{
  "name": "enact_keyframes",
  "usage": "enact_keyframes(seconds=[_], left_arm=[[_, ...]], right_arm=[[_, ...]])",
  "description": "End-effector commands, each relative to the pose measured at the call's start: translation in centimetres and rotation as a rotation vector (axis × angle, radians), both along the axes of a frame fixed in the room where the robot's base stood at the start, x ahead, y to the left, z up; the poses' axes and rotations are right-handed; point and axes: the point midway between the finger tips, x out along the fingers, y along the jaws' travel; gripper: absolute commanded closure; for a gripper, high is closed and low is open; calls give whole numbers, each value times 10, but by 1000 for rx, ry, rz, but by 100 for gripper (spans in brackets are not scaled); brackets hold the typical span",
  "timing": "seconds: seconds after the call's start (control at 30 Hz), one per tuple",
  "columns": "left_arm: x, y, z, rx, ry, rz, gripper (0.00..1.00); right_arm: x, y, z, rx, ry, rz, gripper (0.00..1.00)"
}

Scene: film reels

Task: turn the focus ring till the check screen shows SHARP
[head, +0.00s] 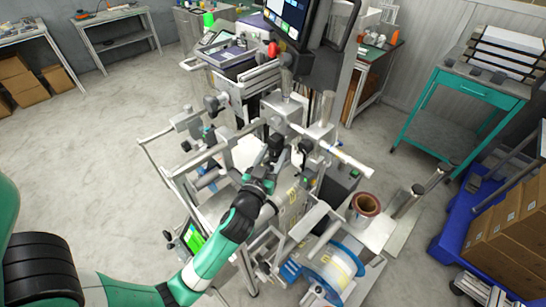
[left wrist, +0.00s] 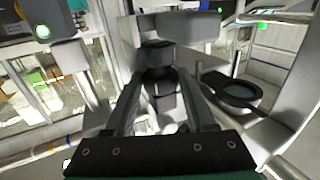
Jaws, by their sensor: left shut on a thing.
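My left gripper (head: 276,150) reaches into the middle of the machine in the head view. In the left wrist view its two fingers (left wrist: 162,78) stand on either side of a dark stepped cylinder, which looks like the focus ring (left wrist: 157,57), and are shut on it. The fingers and the machine's parts hide much of the ring in the head view. A small green-lit screen (head: 193,239), perhaps the check screen, sits at the machine's lower left; its text is too small to read. My right gripper is not in view.
The machine's rails and rollers crowd closely around the gripper. A blue-rimmed reel (head: 333,268) and a brown roll (head: 365,204) stand at its lower right. A large monitor (head: 288,14) is above. A teal bench (head: 456,104) and blue cart (head: 462,226) are at the right. Open floor lies left.

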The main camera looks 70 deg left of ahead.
Motion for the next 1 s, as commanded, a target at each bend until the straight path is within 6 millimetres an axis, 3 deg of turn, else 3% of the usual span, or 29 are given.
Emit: enact_keyframes(seconds=[0.07,0.1,0.27,0.63,1.0], left_arm=[[0,0,0,-1,-1,-1,100],[0,0,0,-1,-1,-1,41],[0,0,1,0,0,-1,15],[-5,-6,0,0,0,-3,15],[-60,-64,-2,0,1,-7,15]], right_arm=[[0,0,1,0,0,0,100],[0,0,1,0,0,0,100],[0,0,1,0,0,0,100],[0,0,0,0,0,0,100],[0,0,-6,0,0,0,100]])
